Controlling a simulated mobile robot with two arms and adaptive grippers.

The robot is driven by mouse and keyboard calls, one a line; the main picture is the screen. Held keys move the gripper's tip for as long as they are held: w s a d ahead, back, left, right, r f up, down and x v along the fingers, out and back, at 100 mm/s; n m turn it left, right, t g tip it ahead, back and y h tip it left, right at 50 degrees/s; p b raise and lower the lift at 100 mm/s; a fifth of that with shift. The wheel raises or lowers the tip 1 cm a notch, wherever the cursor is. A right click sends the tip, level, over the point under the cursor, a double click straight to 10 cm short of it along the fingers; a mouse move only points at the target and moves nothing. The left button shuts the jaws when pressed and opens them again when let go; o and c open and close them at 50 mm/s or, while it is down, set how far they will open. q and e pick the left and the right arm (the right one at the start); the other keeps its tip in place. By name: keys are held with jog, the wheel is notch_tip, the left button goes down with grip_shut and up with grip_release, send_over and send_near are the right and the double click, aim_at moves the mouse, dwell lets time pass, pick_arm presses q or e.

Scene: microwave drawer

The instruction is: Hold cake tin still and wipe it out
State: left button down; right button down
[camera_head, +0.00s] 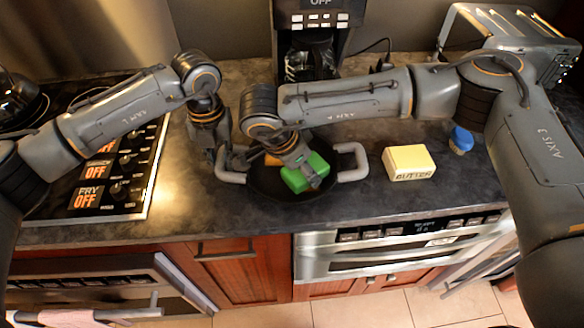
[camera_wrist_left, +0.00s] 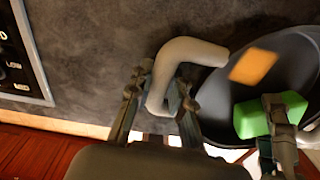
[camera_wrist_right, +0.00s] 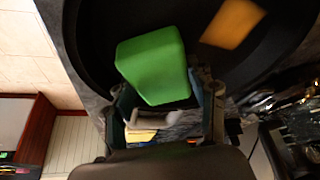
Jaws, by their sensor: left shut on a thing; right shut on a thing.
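The cake tin (camera_head: 262,193) is a dark round pan with a light grey loop handle on each side, standing on the dark counter. My left gripper (camera_wrist_left: 160,105) is shut on the tin's left handle (camera_wrist_left: 183,52). My right gripper (camera_wrist_right: 165,105) is shut on a green sponge-like block (camera_wrist_right: 153,65) and holds it inside the tin; the head view shows the green block (camera_head: 306,173) near the right side of the tin. An orange patch (camera_wrist_left: 254,66) lies on the tin's floor, also visible in the right wrist view (camera_wrist_right: 232,22). In the head view my right gripper partly hides it.
A yellow butter box (camera_head: 409,162) stands right of the tin, with a blue-topped shaker (camera_head: 461,140) beyond it. A coffee maker (camera_head: 312,50) is behind. A stove control panel (camera_head: 118,175) lies left. The counter's front edge is close to the tin.

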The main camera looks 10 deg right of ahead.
jog(key=shift+d, duration=0.2)
jog(key=shift+a+f, duration=0.2)
jog(key=shift+a, duration=1.05)
jog(key=shift+d, duration=1.25)
jog(key=shift+a, duration=1.3)
jog(key=shift+r, duration=0.15)
jog(key=shift+w+r, duration=0.2)
jog(key=shift+r, duration=0.05)
jog(key=shift+w+a, duration=0.2)
jog(key=shift+w, duration=0.5)
jog(key=shift+w+a, duration=0.25)
jog(key=shift+w, duration=0.4)
jog(key=shift+w+a, duration=0.2)
jog(key=shift+w, duration=0.5)
jog(key=shift+w+r, duration=0.1)
jog(key=shift+w, duration=0.1)
